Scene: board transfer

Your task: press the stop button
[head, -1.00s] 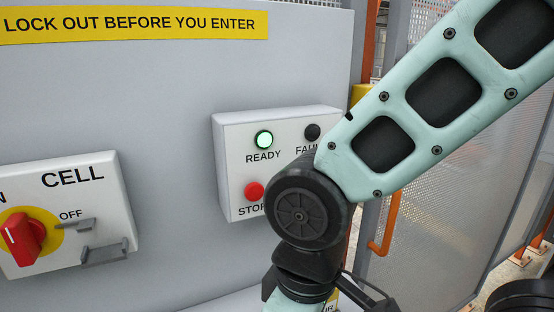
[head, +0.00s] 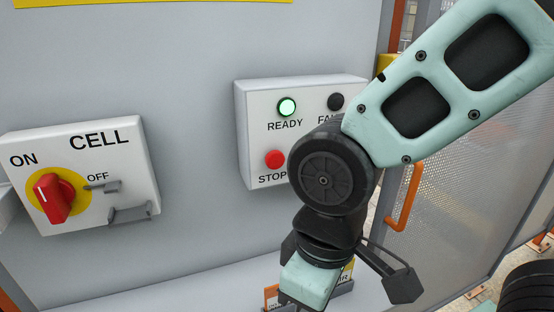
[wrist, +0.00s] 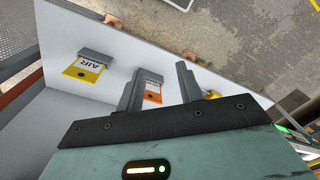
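The red stop button (head: 275,159) is on a white box (head: 258,98) on the grey panel in the head view, above the label STOP, which my arm partly covers. My wrist passes just right of the button and hangs lower, apart from it. In the head view my gripper's fingers cannot be made out. In the wrist view my gripper (wrist: 160,85) has its two grey fingers apart, with nothing held between them. The fingers point toward a white surface with tags, and the button is not seen there.
A green READY lamp (head: 287,107) is lit beside a dark FAULT lamp (head: 336,101). A CELL switch box (head: 130,165) with a red knob (head: 53,198) is at left. A yellow AIR tag (wrist: 83,70) and an orange tag (wrist: 152,94) are close to my fingers. Mesh fencing (head: 450,190) stands right.

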